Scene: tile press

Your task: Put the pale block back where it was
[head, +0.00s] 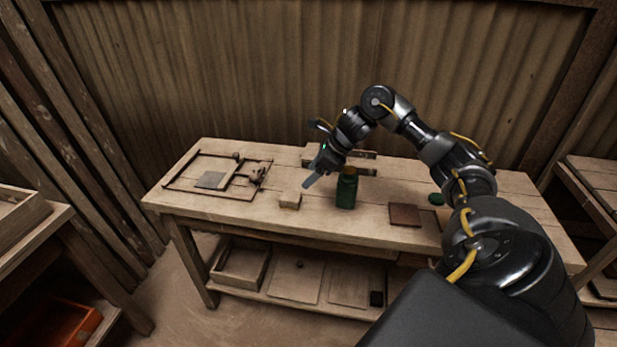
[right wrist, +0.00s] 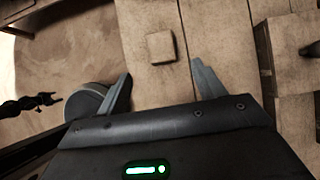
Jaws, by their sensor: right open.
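The pale block (head: 290,200) sits near the front edge of the wooden table (head: 460,241), left of the dark green jar. In the right wrist view the pale block (right wrist: 161,46) lies just beyond and between my open fingers, touching neither. My right gripper (head: 309,182) is open and empty, above and slightly right of the block; its fingers also show in the right wrist view (right wrist: 158,88). My left gripper is not in view.
The green jar (head: 346,190) stands close to the block's right. A reddish-brown tile (head: 405,215) lies farther right, with a small green item (head: 436,199) behind it. A framed press (head: 210,180) occupies the table's left. Bare wood lies between press and block.

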